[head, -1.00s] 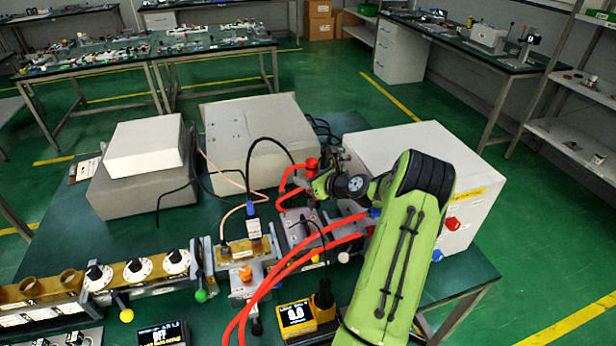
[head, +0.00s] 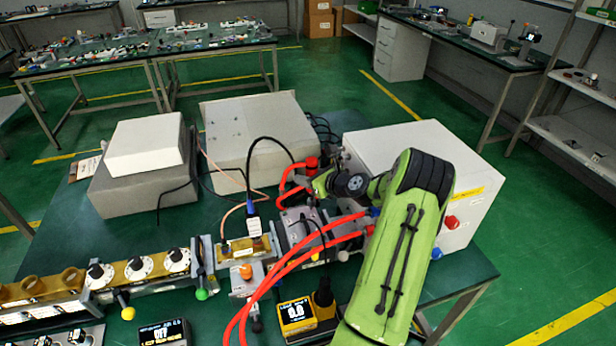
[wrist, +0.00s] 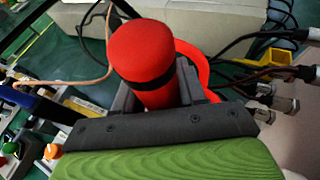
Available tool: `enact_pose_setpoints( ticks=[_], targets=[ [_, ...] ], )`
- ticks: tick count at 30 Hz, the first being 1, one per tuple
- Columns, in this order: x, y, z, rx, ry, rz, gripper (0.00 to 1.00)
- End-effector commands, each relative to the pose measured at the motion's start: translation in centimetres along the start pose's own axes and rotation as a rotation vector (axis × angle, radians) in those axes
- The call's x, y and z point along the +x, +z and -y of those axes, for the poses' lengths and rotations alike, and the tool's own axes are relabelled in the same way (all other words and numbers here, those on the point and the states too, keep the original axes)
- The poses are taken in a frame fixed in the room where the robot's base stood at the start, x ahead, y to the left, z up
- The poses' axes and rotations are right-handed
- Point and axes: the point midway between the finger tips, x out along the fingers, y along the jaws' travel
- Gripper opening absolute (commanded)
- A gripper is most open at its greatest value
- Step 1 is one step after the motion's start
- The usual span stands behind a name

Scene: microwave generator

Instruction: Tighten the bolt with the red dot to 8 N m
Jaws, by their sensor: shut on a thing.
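My gripper (wrist: 155,92) is shut on an upright red handle (wrist: 140,52) with a black band, one dark finger on each side of it. The handle's lower end is hidden. I cannot make out a bolt with a red dot in either view. A small yellow-framed display (head: 297,313) on the bench shows what looks like 0.0.
A large white box (head: 400,150) stands close behind and right of my arm. Red hoses (head: 290,262) loop in front of the fixture. A row of dial units (head: 138,270) lies to the left. Grey boxes (head: 250,140) stand at the back.

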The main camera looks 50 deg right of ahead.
Motion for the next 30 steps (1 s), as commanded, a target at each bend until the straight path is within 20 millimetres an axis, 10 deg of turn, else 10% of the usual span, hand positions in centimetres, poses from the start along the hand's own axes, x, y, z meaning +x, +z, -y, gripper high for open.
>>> enact_pose_setpoints(
  ticks=[30],
  targets=[
    [0.5,-1.1,0.0,-0.001,0.000,0.003,0.04]
  ],
)
